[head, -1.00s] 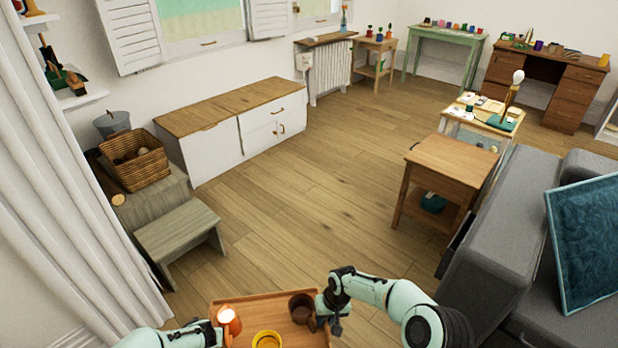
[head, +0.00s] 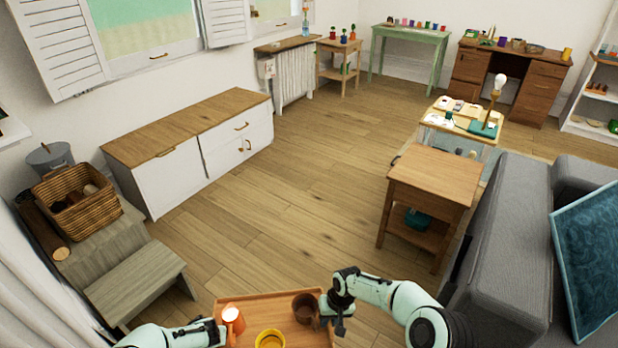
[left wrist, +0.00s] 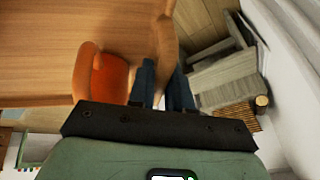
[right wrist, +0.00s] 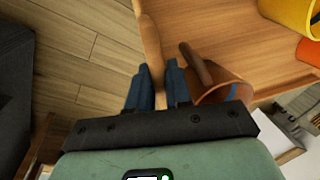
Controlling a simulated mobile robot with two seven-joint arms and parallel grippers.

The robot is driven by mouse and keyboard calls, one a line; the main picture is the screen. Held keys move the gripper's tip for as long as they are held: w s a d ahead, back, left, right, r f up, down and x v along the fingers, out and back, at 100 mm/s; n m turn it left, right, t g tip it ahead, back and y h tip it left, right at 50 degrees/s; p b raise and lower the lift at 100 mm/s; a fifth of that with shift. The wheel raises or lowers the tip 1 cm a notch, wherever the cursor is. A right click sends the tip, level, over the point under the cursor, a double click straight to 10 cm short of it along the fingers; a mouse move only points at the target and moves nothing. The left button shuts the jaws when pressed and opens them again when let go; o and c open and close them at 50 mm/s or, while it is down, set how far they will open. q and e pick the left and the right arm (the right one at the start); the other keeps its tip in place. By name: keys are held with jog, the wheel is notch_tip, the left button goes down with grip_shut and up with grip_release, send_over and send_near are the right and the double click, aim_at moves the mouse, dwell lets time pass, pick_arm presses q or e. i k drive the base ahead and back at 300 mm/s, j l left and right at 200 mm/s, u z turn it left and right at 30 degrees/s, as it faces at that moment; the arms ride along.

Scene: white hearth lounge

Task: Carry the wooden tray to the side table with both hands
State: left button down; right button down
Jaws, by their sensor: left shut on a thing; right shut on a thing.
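The wooden tray (head: 268,311) is at the bottom of the head view, held in front of me over the floor. It carries an orange mug (head: 233,319), a yellow mug (head: 270,340) and a brown mug (head: 305,309). My left gripper (left wrist: 163,82) is shut on the tray's rim next to the orange mug. My right gripper (right wrist: 160,75) is shut on the opposite rim, next to the brown mug. The tray's near edge is cut off in the head view.
The grey sofa (head: 505,230) is at right, close to the small table. A glass-sided table (head: 465,118) with a lamp stands behind it. A grey step bench (head: 138,282) and white cabinet (head: 190,150) are at left. The middle floor (head: 300,200) is clear.

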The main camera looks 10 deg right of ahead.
aim_at(438, 172)
jog(key=i+j+z, duration=0.1)
jog(key=i+z, duration=0.2)
jog(key=i, duration=1.25)
jog(key=i+z, duration=0.45)
jog(key=z, duration=0.85)
jog(key=k+j, duration=0.05)
